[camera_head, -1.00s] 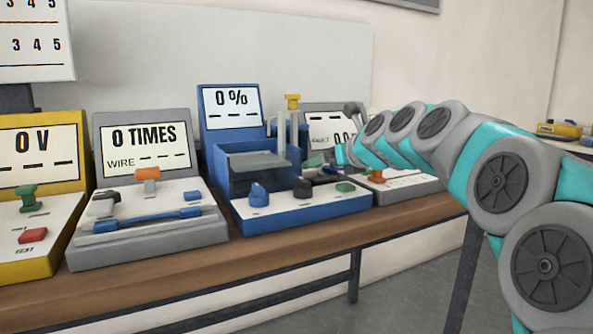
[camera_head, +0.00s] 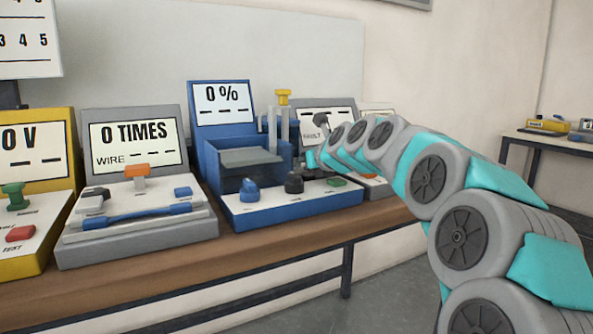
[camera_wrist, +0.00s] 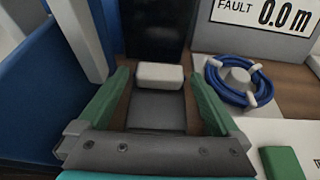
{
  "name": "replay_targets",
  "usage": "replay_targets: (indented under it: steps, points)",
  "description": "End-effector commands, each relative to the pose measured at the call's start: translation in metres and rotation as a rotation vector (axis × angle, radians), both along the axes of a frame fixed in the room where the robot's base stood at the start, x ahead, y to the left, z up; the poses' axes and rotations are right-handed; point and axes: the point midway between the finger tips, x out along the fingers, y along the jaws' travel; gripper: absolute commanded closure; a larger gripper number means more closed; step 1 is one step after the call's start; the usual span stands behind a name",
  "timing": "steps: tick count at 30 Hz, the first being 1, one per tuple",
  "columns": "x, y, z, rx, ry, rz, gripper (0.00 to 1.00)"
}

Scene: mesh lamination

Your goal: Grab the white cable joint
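A small white block that looks like the white cable joint (camera_wrist: 160,72) shows in the wrist view, near the top centre. It lies at the far end of a dark grey surface. My gripper (camera_wrist: 160,82) is open, with one green finger on the left of the block and one on the right. Gaps show between the block and both fingers, so it is not held. In the head view my gripper end is by the right side of the blue 0 % machine (camera_head: 235,206). The joint cannot be made out there.
A blue wall (camera_wrist: 30,85) and a pale post (camera_wrist: 80,35) stand close to the left finger. A blue cable coil (camera_wrist: 238,82) and a green button (camera_wrist: 282,163) lie to the right. The grey 0 TIMES machine (camera_head: 140,240) stands farther left on the bench.

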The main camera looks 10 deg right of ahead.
Motion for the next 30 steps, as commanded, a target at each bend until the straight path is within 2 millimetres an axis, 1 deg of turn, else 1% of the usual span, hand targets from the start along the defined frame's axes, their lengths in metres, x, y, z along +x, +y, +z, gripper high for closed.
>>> replay_targets:
  steps: [1, 2, 20, 21, 30]
  points:
    - [0.0, -0.0001, -0.0002, 0.0, 0.0, 0.0, 0.07]
    - [0.0, -0.0001, -0.0002, 0.0, 0.0, 0.0, 0.1]
    - [-0.0002, -0.0001, -0.0007, 0.001, 0.001, 0.0, 0.78]
    - [-0.0001, 0.0, -0.0006, 0.001, 0.001, 0.0, 0.8]
    - [-0.0001, -0.0004, 0.0027, 0.0, 0.001, 0.0, 0.8]
